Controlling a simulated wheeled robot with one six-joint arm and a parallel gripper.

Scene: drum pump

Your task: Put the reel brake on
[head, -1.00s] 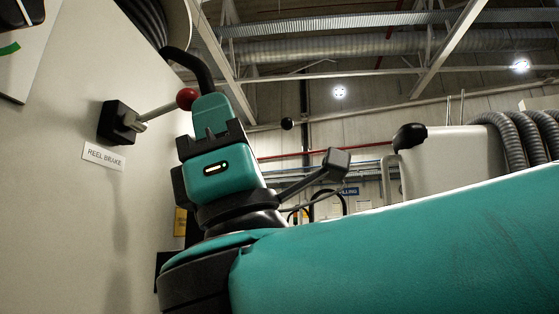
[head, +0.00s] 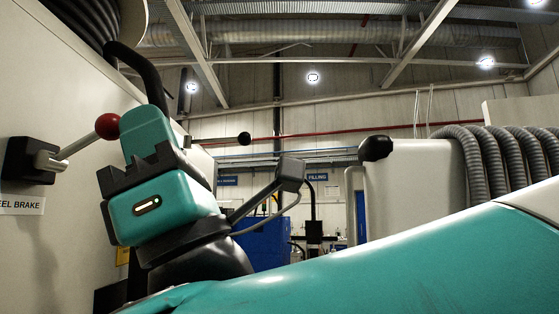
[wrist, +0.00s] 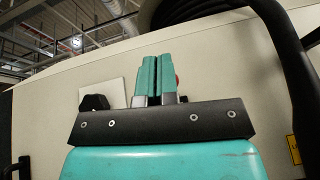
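The reel brake lever has a black base (head: 32,160) on the pale panel at the left. Its grey rod slants up and right to a red ball knob (head: 107,126). A partly cut-off label (head: 22,204) reading "EEL BRAKE" is below it. My gripper (head: 147,132) points up, just right of the knob in the head view; I cannot tell whether they touch. In the wrist view, my gripper's two teal fingers (wrist: 158,78) are together with only a thin dark line between them. A sliver of the red knob (wrist: 178,80) shows beyond the right finger; the rest is hidden.
A reel with dark hose (head: 88,25) is above the panel, and a thick black curved bar or hose (head: 135,62) runs down behind my gripper. A pale tank (head: 410,185) with grey ribbed hoses (head: 490,160) stands right. A blue cabinet (head: 265,243) is farther back.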

